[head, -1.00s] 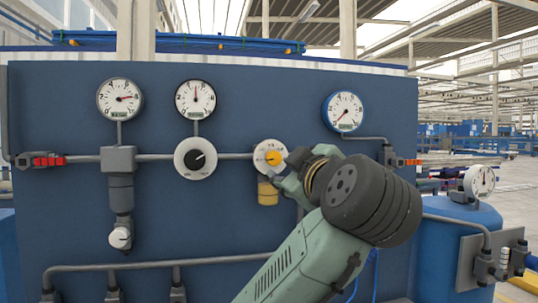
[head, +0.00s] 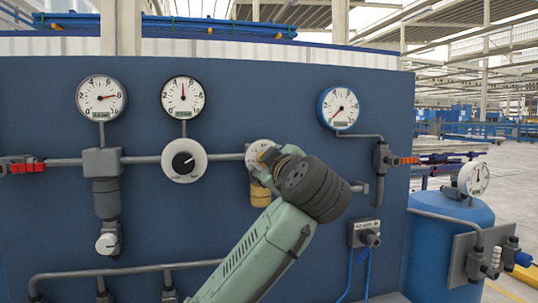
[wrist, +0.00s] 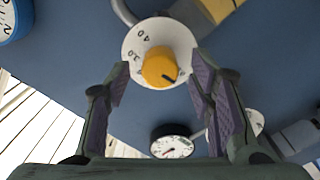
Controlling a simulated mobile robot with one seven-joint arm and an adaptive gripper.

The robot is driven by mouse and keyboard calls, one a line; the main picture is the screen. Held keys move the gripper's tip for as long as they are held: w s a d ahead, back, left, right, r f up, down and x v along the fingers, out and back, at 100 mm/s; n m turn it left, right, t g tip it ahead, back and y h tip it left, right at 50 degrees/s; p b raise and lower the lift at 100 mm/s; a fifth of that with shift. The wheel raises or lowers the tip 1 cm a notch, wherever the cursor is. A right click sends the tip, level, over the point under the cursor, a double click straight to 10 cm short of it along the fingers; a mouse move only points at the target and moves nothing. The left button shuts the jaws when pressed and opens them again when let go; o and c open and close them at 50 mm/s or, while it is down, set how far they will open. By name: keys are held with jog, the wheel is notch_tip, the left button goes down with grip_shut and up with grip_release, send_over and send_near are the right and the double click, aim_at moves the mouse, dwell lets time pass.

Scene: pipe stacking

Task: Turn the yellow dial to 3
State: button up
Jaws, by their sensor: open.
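The yellow dial (wrist: 158,67) sits on a round white plate (wrist: 135,40) with small dark numerals around it. A dark mark on the dial points to the lower right in the wrist view. My gripper (wrist: 160,72) is open, with one finger on each side of the dial and gaps between fingers and dial. In the head view my gripper (head: 268,166) is at the front of the plate (head: 253,147) and hides most of the dial. The numerals cannot be read in the head view.
The dial is on a blue panel (head: 60,220) with pipes. A black-and-white knob (head: 184,161) is to its left. Gauges (head: 101,97) (head: 183,97) (head: 338,108) are above. A yellow cylinder (head: 260,192) hangs below the dial. A blue tank (head: 435,250) stands at right.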

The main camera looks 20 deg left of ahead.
jog(key=shift+w+a, duration=0.2)
jog(key=shift+w, duration=0.1)
jog(key=shift+c, duration=0.4)
jog(key=shift+f, duration=0.1)
jog(key=c, duration=1.1)
